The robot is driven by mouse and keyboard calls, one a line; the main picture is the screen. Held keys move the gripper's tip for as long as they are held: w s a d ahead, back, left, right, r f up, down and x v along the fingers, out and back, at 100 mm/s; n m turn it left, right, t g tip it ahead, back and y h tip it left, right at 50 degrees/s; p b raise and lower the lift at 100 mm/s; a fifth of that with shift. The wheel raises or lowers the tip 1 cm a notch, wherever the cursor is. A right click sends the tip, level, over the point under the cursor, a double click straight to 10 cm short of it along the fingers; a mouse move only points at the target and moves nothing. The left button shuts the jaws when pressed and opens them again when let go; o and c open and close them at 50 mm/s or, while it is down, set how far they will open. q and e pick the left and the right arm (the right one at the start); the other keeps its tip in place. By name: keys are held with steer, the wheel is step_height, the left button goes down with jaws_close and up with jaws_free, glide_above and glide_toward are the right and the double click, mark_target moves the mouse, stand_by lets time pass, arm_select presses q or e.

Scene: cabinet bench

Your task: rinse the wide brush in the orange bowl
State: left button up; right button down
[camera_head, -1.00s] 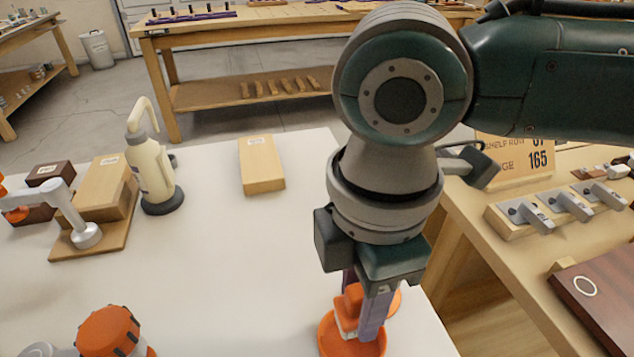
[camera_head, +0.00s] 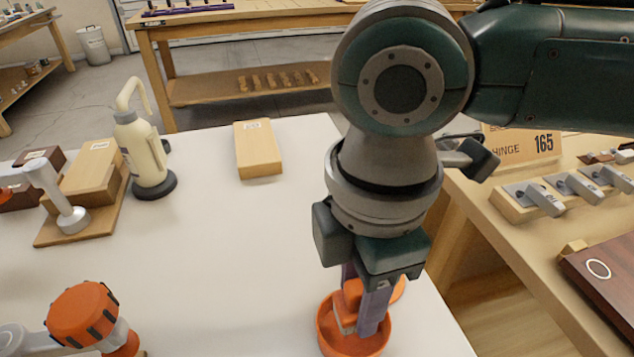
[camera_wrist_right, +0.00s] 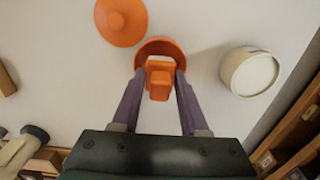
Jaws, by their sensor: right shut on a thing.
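My right gripper (camera_head: 362,312) points down over the orange bowl (camera_head: 326,332) at the table's front right. It is shut on the wide brush (camera_head: 353,292), which has an orange handle and a pale band. In the right wrist view, the brush (camera_wrist_right: 160,84) sits between the two purple fingers, its lower end inside the bowl (camera_wrist_right: 146,46). The bristles are hidden, so I cannot tell whether they touch the bottom. My left gripper is not in view.
In the right wrist view, an orange round lid-like piece (camera_wrist_right: 121,20) and a white round container (camera_wrist_right: 248,73) flank the bowl. A cream bottle (camera_head: 143,155), a wooden block (camera_head: 257,149) and an orange ribbed knob (camera_head: 82,314) stand further left. The table's middle is clear.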

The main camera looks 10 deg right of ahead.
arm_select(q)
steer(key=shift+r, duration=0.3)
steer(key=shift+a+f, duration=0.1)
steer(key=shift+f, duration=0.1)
arm_select(e)
steer(key=shift+f, duration=0.2)
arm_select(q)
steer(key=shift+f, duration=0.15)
arm_select(e)
steer(key=shift+f, duration=0.3)
arm_select(q)
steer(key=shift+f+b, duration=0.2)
steer(key=shift+b, duration=0.2)
arm_select(e)
steer(key=shift+f, duration=0.5)
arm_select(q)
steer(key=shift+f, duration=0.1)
arm_select(e)
steer(key=shift+f, duration=0.15)
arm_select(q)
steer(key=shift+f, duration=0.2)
arm_select(e)
steer(key=shift+f, duration=0.6)
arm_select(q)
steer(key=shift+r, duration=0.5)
arm_select(e)
steer(key=shift+r, duration=0.25)
